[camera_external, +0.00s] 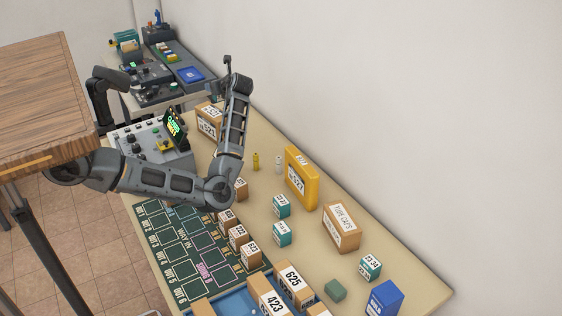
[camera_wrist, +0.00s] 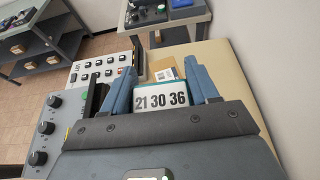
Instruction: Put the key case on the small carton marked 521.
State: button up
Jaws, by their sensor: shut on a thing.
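In the wrist view, my gripper (camera_wrist: 160,65) is shut on a box-shaped case with a teal edge and a white label reading 21 30 36 (camera_wrist: 161,99). It looks like the key case, though nothing names it so. In the external view, my gripper (camera_external: 229,63) is raised above the far end of the long table, and the case cannot be made out there. My arm hides part of this row.
Larger cartons (camera_external: 294,283) stand in front. A control panel (camera_external: 150,140) borders the mat; a wall runs right.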

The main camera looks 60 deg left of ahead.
aim_at(219, 99)
jog(key=x, duration=0.4)
jog(key=f+p+x, duration=0.1)
jog(key=x, duration=0.7)
jog(key=shift+w+f+p, duration=0.15)
jog(key=shift+f+p, duration=0.2)
jog(key=shift+f, duration=2.1)
jog(key=o, duration=1.1)
jog(key=shift+f, duration=0.1)
jog(key=b+v, duration=0.1)
jog(key=v, duration=1.1)
